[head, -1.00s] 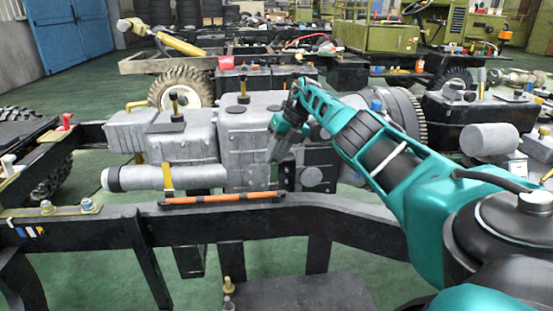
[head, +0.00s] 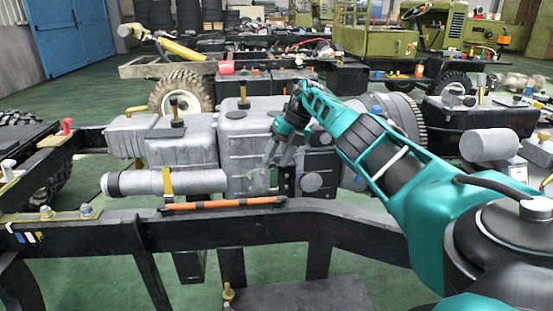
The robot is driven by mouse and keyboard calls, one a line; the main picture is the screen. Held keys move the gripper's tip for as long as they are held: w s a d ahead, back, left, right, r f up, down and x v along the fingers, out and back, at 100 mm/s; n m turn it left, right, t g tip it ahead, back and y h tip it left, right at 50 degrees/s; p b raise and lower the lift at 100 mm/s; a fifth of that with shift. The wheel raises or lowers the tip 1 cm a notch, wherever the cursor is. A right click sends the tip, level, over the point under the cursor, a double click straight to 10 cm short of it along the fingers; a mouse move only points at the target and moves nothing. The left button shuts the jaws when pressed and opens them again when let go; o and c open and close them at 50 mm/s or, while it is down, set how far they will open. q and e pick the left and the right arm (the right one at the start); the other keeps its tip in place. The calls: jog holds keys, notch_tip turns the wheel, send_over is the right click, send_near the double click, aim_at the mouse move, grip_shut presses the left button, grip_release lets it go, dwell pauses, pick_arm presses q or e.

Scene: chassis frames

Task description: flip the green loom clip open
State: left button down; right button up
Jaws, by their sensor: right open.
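The green loom clip (head: 274,178) shows as a small narrow green piece near the right end of the orange-and-black loom (head: 225,203), on the dark chassis rail. It is partly hidden by my right gripper, and its exact pose is too small to tell. My right gripper (head: 275,166) points down with its fingers spread, just above and around the green piece; I cannot tell whether they touch it. My left gripper is out of view.
The grey engine block (head: 245,145) and a pale cylinder (head: 165,182) stand close behind the loom. The black chassis rail (head: 190,228) runs across in front. A brass-coloured fitting (head: 228,292) stands low in front. Open green floor shows below the rail.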

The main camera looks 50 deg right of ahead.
jog(key=p+v, duration=0.2)
jog(key=v, duration=1)
jog(key=shift+p, duration=0.3)
jog(key=shift+f, duration=0.1)
jog(key=shift+c, duration=0.4)
